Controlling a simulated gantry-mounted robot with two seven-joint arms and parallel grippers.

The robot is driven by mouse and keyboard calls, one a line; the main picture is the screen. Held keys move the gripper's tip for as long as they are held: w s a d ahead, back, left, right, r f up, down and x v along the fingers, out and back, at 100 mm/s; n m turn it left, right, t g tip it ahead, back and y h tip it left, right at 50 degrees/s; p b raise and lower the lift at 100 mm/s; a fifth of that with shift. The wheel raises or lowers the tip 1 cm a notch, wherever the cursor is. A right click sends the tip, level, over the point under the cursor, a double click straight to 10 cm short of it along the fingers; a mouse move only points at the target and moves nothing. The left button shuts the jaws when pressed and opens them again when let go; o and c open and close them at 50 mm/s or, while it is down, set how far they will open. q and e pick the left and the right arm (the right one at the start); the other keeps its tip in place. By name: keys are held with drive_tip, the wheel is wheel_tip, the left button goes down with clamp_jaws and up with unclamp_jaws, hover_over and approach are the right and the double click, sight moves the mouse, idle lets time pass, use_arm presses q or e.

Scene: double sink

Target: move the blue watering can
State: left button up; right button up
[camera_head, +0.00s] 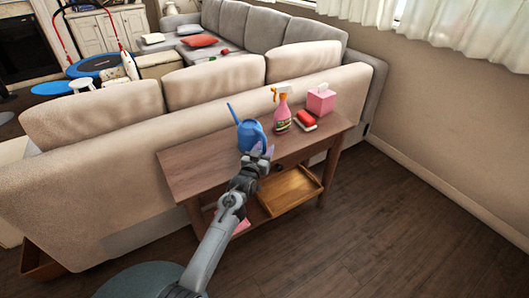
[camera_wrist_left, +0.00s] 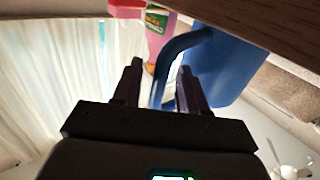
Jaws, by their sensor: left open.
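The blue watering can (camera_head: 248,136) stands upright on the wooden console table (camera_head: 190,165), its thin spout pointing up and to the left. My left gripper (camera_head: 258,152) is at the near side of the can, in front of its lower part. In the left wrist view the blue can body (camera_wrist_left: 225,62) is tilted by the camera angle, and its curved handle reaches between the two dark open fingers of my left gripper (camera_wrist_left: 160,74). I cannot tell whether the fingers touch the handle. My right gripper is in neither view.
A pink spray bottle (camera_head: 282,117) stands right of the can, then a red item (camera_head: 305,119) and a pink tissue box (camera_head: 321,99). A wooden tray (camera_head: 290,192) sits below the tabletop. A beige sofa (camera_head: 110,150) backs the table. The floor at right is clear.

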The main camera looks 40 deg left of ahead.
use_arm(q)
drive_tip(key=shift+w+a, duration=0.1)
drive_tip(key=shift+w, duration=0.3)
drive_tip(key=shift+c, duration=0.3)
clamp_jaws()
